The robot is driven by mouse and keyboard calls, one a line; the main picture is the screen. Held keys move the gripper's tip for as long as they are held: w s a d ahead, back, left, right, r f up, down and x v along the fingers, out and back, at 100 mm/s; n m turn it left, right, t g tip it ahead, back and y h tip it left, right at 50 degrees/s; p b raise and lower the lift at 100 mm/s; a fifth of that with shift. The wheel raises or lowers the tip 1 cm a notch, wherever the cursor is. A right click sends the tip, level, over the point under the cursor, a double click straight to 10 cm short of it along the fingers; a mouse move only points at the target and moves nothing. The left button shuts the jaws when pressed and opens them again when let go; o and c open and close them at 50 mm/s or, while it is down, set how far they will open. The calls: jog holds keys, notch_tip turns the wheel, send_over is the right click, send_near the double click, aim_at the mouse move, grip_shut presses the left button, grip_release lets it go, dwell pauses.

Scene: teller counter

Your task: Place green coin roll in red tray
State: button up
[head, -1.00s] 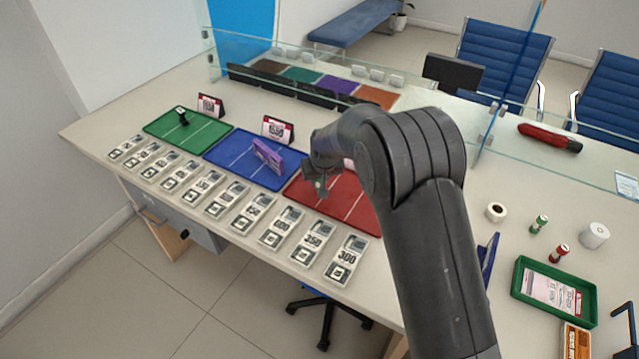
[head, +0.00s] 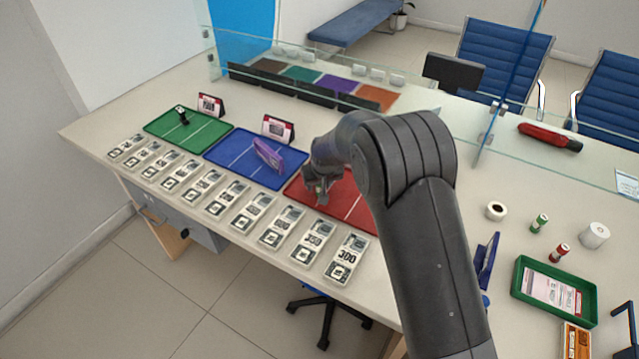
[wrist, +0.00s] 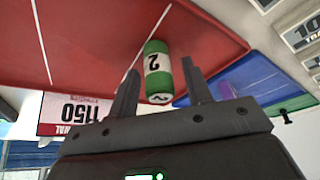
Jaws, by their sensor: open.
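The red tray (head: 352,203) lies on the counter, partly hidden behind my arm in the head view. It also fills much of the wrist view (wrist: 80,35). A green coin roll (wrist: 158,72) with a white band marked 2 is at the red tray's surface in the wrist view. My gripper (wrist: 161,70) is open, with one finger on each side of this roll. I cannot tell whether the fingers touch it. In the head view my gripper (head: 320,190) is low over the tray's left part, and the roll is mostly hidden there.
The blue tray (head: 228,163) with a purple item (head: 267,155) lies left of the red tray. Rows of numbered holders (head: 283,227) line the front edge. Another green roll (head: 539,223) and a red roll (head: 559,253) stand at right. A glass screen (head: 400,95) runs behind.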

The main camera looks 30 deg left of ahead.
jog(key=v, duration=1.2)
jog(key=shift+r, duration=0.15)
jog(key=s+d+r+m, duration=0.1)
jog(key=d+r, duration=0.5)
jog(key=d, duration=0.4)
jog(key=s+d+r+m+t+h, duration=0.1)
jog(key=d+r+m, duration=0.1)
jog(key=d+r, duration=0.5)
jog(key=s+d+r+m, duration=0.1)
jog(key=d+r, duration=0.3)
jog(key=d, duration=0.8)
jog(key=s+d+m+t+h, duration=0.1)
jog(key=s+d+m, duration=0.4)
jog(key=s+d, duration=1.4)
jog(key=shift+s+d+r+h, duration=0.2)
jog(key=shift+s+r+h, duration=0.25)
jog(key=shift+s+h, duration=0.2)
